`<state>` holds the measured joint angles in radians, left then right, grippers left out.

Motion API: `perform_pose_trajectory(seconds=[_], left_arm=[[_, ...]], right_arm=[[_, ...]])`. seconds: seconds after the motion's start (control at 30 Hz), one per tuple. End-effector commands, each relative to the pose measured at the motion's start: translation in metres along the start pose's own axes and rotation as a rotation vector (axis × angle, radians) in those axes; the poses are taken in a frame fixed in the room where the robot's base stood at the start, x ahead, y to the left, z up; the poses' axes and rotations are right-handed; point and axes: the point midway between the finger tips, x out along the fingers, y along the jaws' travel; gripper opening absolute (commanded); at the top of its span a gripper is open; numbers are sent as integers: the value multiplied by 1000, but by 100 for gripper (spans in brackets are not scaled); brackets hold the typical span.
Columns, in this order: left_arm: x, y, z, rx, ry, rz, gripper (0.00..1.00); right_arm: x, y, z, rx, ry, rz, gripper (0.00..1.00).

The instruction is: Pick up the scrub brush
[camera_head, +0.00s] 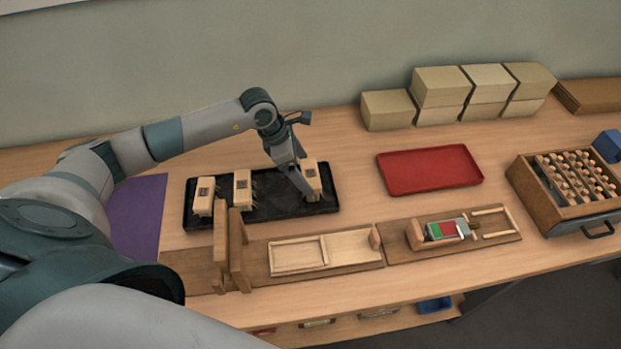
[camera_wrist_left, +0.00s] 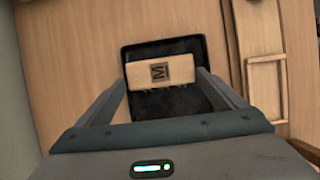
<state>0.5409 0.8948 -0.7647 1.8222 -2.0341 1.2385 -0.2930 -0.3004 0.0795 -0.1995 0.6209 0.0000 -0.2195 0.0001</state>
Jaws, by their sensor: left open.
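A scrub brush, a light wooden block with a dark printed mark (camera_head: 312,172), sits on the right end of the black tray (camera_head: 280,206). Two similar brushes, one in the middle (camera_head: 242,187) and one at the left (camera_head: 204,195), stand on the same tray. My left gripper (camera_head: 306,184) is down at the right-hand brush. In the left wrist view the gripper (camera_wrist_left: 162,82) is open, with a finger at either side of the brush block (camera_wrist_left: 160,72); whether they touch it cannot be told. Bristles show along its lower edge. My right gripper is out of view.
A red tray (camera_head: 430,170) lies right of the black tray. Wooden fixtures (camera_head: 325,250) stand in front, with upright boards (camera_head: 238,250) close to the tray. Cardboard boxes (camera_head: 440,88) stand at the back. A wooden box of knobbed parts (camera_head: 565,185) is at the right.

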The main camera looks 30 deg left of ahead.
Motion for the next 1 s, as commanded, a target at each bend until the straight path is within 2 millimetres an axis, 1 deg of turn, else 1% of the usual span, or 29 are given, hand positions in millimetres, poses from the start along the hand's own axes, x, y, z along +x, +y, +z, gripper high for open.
perform_pose_trajectory(seconds=[0.17, 0.27, 0.47, 0.53, 0.63, 0.77, 1.0], left_arm=[[2, 0, 1, -1, 0, -1, 91], [7, -1, 1, -3, 0, -3, 91], [27, -3, 4, -3, 0, -3, 91], [38, -2, 3, -3, 0, -2, 91], [47, -2, 2, -3, 1, -2, 91], [52, -2, 2, -1, 0, -1, 91], [52, -2, 2, -1, 0, 0, 91]], right_arm=[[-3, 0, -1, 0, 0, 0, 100], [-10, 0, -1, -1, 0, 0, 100], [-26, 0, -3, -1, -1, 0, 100], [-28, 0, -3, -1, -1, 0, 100], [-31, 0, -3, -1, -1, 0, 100], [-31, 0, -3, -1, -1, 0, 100], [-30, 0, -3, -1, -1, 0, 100]])
